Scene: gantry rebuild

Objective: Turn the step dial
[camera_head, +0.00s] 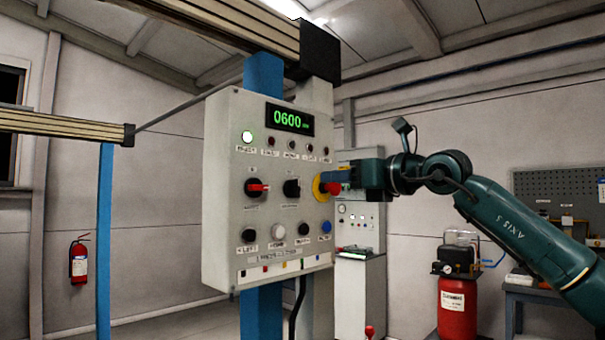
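A grey control panel (229,130) carries two rotary dials side by side. The left dial (257,188) is black with a red pointer aimed right. The right dial (292,187) is black with a small pale mark. Their labels are too small to read, so I cannot tell which is the step dial. My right gripper (333,180) is at the panel's right edge, right of both dials and apart from them. It overlaps a red button on a yellow disc (319,188); contact is unclear. Its finger opening is not clear. My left gripper is out of view.
A green display (290,119) reads 0600 above a row of lamps, the leftmost lit. Several push buttons (278,231) sit below the dials. A blue post (262,312) stands behind the panel. A red tank (457,307) and workbench are at right.

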